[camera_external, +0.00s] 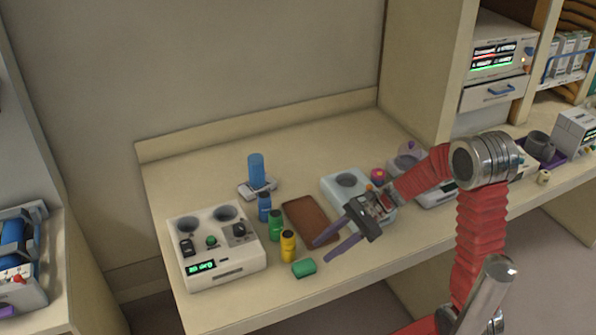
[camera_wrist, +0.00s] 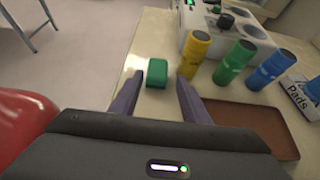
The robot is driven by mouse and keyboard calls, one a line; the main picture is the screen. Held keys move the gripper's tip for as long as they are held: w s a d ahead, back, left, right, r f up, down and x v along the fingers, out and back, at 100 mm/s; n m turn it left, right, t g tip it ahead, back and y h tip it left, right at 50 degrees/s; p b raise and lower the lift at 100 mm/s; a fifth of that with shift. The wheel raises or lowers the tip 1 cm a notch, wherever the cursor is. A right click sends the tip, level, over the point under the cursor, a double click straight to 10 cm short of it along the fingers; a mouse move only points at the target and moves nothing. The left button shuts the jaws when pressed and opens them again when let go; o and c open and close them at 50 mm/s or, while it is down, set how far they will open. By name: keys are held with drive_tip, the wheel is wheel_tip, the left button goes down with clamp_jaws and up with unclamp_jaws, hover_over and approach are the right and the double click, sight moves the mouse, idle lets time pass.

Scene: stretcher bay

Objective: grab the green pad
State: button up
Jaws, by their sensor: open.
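The green pad (camera_external: 304,268) is a small rounded block lying on the counter (camera_external: 215,305) near its front edge. My gripper (camera_external: 322,250) is open and empty, its two purple fingers pointing toward the pad, a short way from it. In the wrist view the green pad (camera_wrist: 157,73) lies just beyond the fingertips, roughly between the lines of the two fingers (camera_wrist: 157,82). Nothing hides the pad.
A yellow bottle (camera_external: 288,246) stands close behind the pad, with green (camera_external: 275,226) and blue (camera_external: 264,207) bottles behind it. A brown tray (camera_external: 305,215) lies beside them. A white device (camera_external: 215,250) stands left. The counter's front edge is near the pad.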

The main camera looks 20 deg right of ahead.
sight(306, 263)
drive_tip(key=shift+x, duration=1.8)
drive_tip(key=shift+s+x, duration=0.2)
drive_tip(key=shift+x, duration=2.4)
drive_tip(key=shift+c, duration=0.7)
drive_tip(key=c, duration=0.7)
drive_tip(key=shift+o, duration=0.2)
wheel_tip(306, 263, up, 18)
